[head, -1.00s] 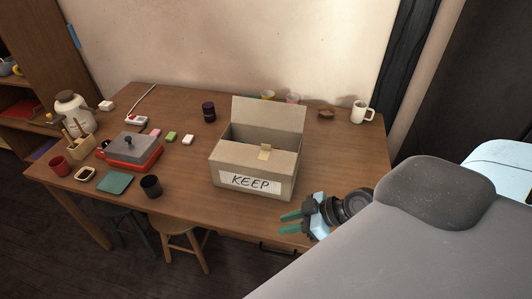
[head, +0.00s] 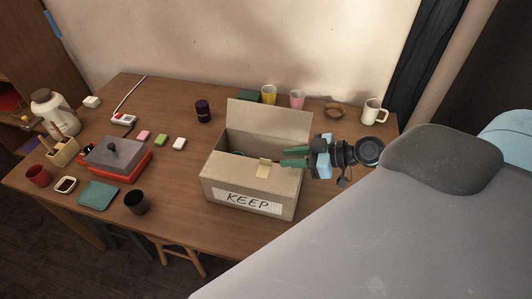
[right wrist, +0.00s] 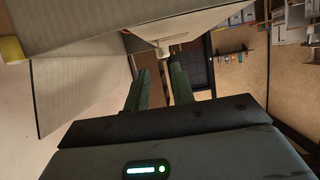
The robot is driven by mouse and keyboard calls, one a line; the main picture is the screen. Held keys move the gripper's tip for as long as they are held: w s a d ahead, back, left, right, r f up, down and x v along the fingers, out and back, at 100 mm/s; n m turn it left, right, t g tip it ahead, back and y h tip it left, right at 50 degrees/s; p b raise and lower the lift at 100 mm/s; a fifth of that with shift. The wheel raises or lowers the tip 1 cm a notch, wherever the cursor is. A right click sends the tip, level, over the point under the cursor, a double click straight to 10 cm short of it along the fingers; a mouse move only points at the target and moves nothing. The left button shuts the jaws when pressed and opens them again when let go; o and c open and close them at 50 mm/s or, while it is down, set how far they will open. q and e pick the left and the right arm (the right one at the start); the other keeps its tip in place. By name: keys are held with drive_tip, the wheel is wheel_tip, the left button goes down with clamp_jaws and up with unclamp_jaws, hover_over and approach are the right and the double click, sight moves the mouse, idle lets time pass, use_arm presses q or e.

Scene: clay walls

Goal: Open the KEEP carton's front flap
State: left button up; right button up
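The KEEP carton (head: 248,188) stands on the table, its label facing front. Its back flap (head: 268,122) stands up. Its front flap (head: 235,170) slants over the front part of the opening, with a tan tape tab (head: 264,168) on its edge. My right gripper (head: 284,158) is at the carton's right side, fingertips over the opening near the flap's edge. Its green fingers are apart with nothing between them. In the right wrist view the fingers (right wrist: 158,80) are apart beside cardboard (right wrist: 95,75); I cannot tell whether they touch it. My left gripper is out of view.
Yellow (head: 269,95) and pink (head: 297,99) cups, a brown ring-shaped item (head: 335,110) and a white mug (head: 373,112) stand behind the carton. A dark jar (head: 203,111) and a black cup (head: 136,202) are to its left. The table right of the carton is mostly clear.

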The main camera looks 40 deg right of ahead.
sight(266, 160)
drive_tip(key=shift+a, duration=0.1)
drive_tip(key=shift+w+a, duration=0.1)
drive_tip(key=shift+a, duration=0.05)
drive_tip(key=p+x, duration=0.1)
drive_tip(key=x, duration=0.4)
drive_tip(key=shift+w+a+f, duration=0.1)
drive_tip(key=shift+w+a, duration=0.05)
drive_tip(key=shift+w, duration=0.25)
drive_tip(key=shift+x, duration=0.8)
drive_tip(key=shift+s+f, duration=0.15)
drive_tip(key=shift+c, duration=0.4)
clamp_jaws()
